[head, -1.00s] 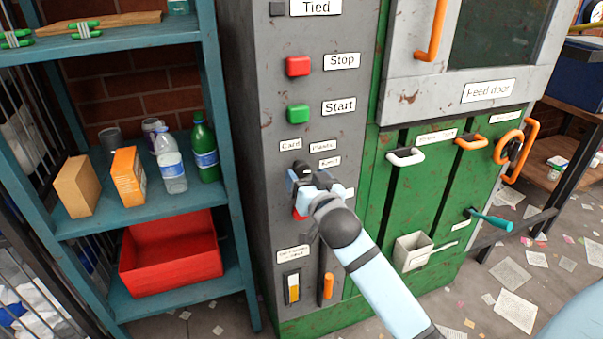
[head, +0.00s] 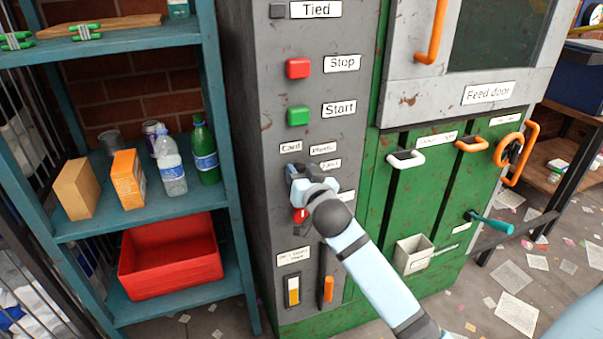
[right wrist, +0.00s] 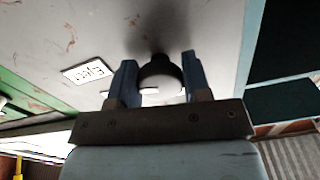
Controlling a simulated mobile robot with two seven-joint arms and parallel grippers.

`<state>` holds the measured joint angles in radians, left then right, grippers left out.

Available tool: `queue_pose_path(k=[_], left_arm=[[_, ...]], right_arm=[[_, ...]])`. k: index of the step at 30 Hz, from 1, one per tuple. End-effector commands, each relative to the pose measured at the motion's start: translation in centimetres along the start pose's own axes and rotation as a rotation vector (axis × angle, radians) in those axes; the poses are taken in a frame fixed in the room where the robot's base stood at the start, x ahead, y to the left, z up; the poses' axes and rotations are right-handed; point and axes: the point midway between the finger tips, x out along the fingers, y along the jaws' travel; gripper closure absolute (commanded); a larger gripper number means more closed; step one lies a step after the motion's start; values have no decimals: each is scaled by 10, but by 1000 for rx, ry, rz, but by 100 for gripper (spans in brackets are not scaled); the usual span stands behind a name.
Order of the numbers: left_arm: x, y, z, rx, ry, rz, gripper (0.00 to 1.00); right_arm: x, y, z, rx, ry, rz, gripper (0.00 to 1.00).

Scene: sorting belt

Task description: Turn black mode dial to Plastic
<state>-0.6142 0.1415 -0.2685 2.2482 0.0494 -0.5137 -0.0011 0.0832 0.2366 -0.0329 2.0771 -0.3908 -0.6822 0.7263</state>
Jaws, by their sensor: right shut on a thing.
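The grey panel carries labels Card (head: 290,146), Plastic (head: 323,149) and Eject (head: 329,164) around the mode dial. My right gripper (head: 297,172) is at the panel just below these labels and covers most of the dial in the head view. In the right wrist view, the round dark-rimmed black mode dial (right wrist: 160,68) sits between the two blue fingers of my right gripper (right wrist: 157,72), which are shut on it. The Eject label also shows there (right wrist: 88,70). Where the dial's pointer faces is hidden. My left gripper is not in view.
The red Stop button (head: 298,68) and green Start button (head: 298,116) are above. A red button (head: 299,215) is partly hidden below the gripper. A teal shelf (head: 235,215) with bottles and boxes stands at left. Handles stick out of the green panel at right.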

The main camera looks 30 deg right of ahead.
Motion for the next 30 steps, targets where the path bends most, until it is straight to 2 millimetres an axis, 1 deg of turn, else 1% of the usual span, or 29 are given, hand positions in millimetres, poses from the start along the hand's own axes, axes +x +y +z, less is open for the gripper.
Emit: queue_pose_path(k=[5, 11, 19, 30], left_arm=[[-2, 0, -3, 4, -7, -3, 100], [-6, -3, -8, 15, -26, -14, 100], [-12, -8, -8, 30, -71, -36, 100], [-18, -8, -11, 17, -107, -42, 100]], right_arm=[[0, 0, -2, -37, -1, 1, 79], [0, 0, -4, -147, -3, 1, 79], [0, 0, -5, -379, -3, 0, 79], [0, 1, -4, -682, -1, -1, 79]])
